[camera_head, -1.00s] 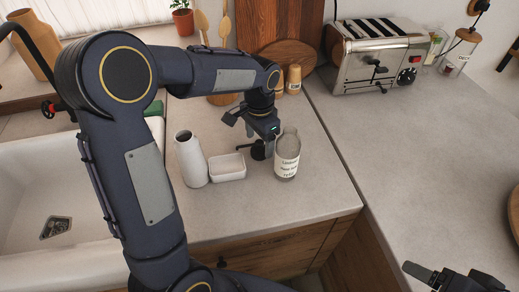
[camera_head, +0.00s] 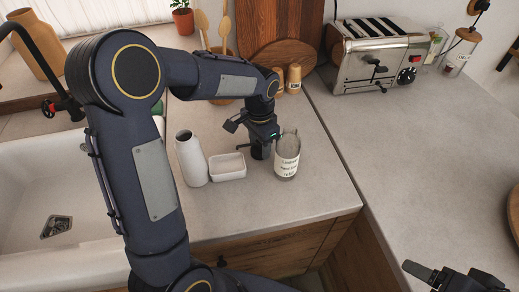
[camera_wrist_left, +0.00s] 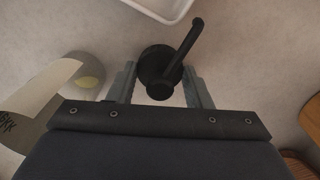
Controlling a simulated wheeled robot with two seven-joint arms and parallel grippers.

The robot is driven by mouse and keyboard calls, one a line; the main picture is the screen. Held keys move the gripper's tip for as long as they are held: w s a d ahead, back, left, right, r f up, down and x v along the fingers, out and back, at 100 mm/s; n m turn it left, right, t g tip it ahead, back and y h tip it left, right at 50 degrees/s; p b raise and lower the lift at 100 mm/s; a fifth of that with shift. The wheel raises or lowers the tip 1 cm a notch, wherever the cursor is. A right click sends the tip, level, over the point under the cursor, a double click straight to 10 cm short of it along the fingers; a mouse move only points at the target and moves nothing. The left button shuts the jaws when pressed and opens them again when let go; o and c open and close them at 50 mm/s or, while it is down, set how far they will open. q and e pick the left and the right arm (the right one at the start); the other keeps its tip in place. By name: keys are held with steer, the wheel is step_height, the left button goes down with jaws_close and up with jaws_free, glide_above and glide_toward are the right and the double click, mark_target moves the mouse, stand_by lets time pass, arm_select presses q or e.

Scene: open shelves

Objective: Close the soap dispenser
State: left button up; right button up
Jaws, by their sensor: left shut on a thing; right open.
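The soap dispenser bottle (camera_head: 286,157) is a clear, labelled bottle standing upright on the counter, its top without a pump. It also shows at the left of the left wrist view (camera_wrist_left: 40,98). The black pump top (camera_wrist_left: 161,66) with its bent spout stands beside the bottle, apart from it. My left gripper (camera_head: 260,145) points down over the pump and is shut on it, one finger on each side in the left wrist view. The gripper partly hides the pump in the head view. My right gripper (camera_head: 455,277) is open and empty at the lower right corner.
A white vase (camera_head: 191,160) and a small white dish (camera_head: 228,168) stand close to the left of the pump. Wooden boards (camera_head: 283,56) and small jars are behind. A toaster (camera_head: 380,60) stands back right. The right counter is mostly clear; a sink (camera_head: 90,175) is left.

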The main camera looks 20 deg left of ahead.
arm_select(q)
steer(key=shift+r, duration=0.1)
step_height(320, 180, up, 10)
steer(key=shift+f, duration=0.1)
stand_by(0.3)
